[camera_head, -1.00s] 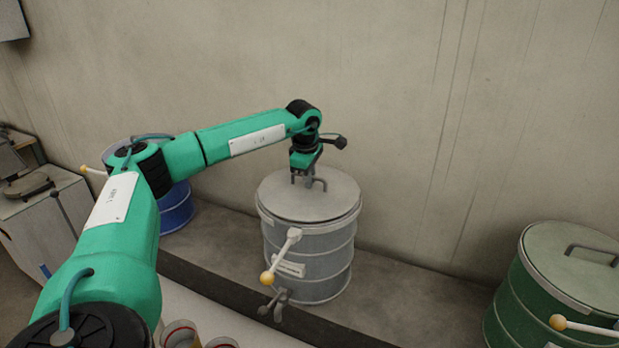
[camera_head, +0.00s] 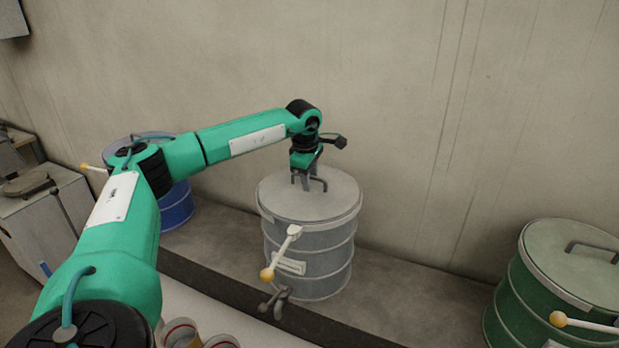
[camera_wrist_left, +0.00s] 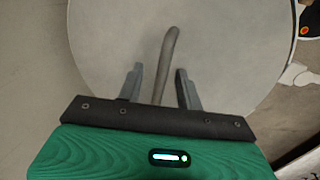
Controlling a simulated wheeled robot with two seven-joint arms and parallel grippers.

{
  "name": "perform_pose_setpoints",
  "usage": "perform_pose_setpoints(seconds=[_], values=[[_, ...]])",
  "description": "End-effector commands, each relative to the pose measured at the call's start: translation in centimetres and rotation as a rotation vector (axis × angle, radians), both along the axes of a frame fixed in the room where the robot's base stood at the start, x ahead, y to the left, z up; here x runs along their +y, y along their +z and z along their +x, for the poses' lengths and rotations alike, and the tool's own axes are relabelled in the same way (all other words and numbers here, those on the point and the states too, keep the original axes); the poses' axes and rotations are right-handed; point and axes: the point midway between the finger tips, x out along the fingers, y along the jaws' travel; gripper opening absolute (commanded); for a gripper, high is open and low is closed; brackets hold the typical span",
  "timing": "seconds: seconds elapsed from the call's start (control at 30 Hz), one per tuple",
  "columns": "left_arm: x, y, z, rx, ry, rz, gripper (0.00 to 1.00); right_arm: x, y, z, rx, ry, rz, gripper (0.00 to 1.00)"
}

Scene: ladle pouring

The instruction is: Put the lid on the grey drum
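The grey drum (camera_head: 308,265) stands upright near the wall, with a yellow-knobbed lever and a tap on its front. The round grey lid (camera_head: 330,205) lies flat on top of it and covers its mouth. The lid's bar handle (camera_wrist_left: 168,60) runs between the fingers of my left gripper (camera_wrist_left: 160,82). The fingers stand apart, with a gap on each side of the handle. In the head view my left gripper (camera_head: 306,185) points down at the lid from above. My right gripper is not in view.
A green lidded drum (camera_head: 535,290) stands at the right, and a blue drum (camera_head: 178,207) stands behind my left arm. Cans (camera_head: 182,333) stand at the bottom edge. A white cabinet (camera_head: 35,220) is at the left. The floor between the grey and green drums is clear.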

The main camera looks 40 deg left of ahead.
Motion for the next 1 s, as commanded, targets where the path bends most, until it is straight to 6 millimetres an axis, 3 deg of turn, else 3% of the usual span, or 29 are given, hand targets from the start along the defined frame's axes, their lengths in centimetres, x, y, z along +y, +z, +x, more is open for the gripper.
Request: perform_pose_setpoints(seconds=[0.37,0.47,0.8,1.0], values=[[-0.1,0.5,-0.1,0.0,0.0,0.0,0.36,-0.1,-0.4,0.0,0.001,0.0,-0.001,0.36],[-0.2,1.9,-0.4,-0.002,0.0,0.0,0.36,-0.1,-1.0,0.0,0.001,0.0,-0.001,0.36],[-0.6,9.4,-1.8,-0.003,0.0,-0.001,0.36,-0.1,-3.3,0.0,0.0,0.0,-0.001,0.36],[-0.8,12.5,-2.3,-0.002,-0.001,0.0,0.36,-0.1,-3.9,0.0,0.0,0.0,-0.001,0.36]])
